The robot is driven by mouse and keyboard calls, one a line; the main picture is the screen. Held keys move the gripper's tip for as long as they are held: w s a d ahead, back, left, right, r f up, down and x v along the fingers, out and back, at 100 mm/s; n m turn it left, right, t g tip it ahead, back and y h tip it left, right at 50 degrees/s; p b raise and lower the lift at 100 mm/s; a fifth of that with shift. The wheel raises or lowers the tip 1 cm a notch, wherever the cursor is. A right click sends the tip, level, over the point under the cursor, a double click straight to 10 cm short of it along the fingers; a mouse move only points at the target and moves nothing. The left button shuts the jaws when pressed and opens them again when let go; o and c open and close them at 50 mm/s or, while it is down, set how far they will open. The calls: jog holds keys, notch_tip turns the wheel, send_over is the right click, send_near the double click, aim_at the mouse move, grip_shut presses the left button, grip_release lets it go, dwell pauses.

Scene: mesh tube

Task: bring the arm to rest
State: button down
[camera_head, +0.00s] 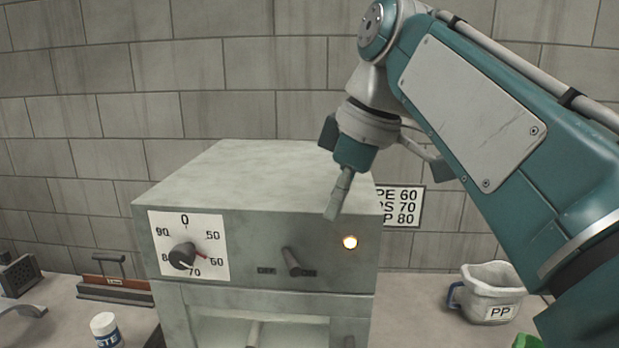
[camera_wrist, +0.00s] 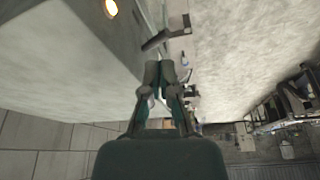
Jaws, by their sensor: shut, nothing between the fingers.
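My gripper (camera_head: 335,207) hangs from my arm in front of the upper right part of a grey box-shaped oven (camera_head: 262,225). Its fingers point down and are shut with nothing between them. In the wrist view the fingertips (camera_wrist: 160,66) are together beside the oven's front. The lamp also shows at the top of the wrist view (camera_wrist: 111,8). I cannot tell whether the fingers touch the oven.
A white jug marked PP (camera_head: 490,292) stands on the bench at right. A white bottle (camera_head: 106,330) and a red-and-grey tool (camera_head: 115,282) are at left. A sign (camera_head: 399,206) hangs on the block wall behind the oven. Bare bench (camera_head: 425,310) lies between oven and jug.

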jog(key=s+d+f+m+t+h, duration=0.1)
jog(key=s+d+f+m, duration=0.2)
jog(key=f, duration=0.5)
jog(key=s+d+f+m+t+h, duration=0.1)
jog(key=s+d+f+m, duration=0.3)
jog(key=f, duration=0.5)
jog(key=s+d+f+m+t+h, duration=0.1)
jog(key=s+d+f+m+t, duration=0.1)
jog(key=s+d+f+m, duration=0.2)
notch_tip(320, 180, down, 6)
jog(key=d+m, duration=0.1)
jog(key=m, duration=0.2)
jog(key=shift+s+r, duration=0.2)
jog(key=shift+r, duration=0.05)
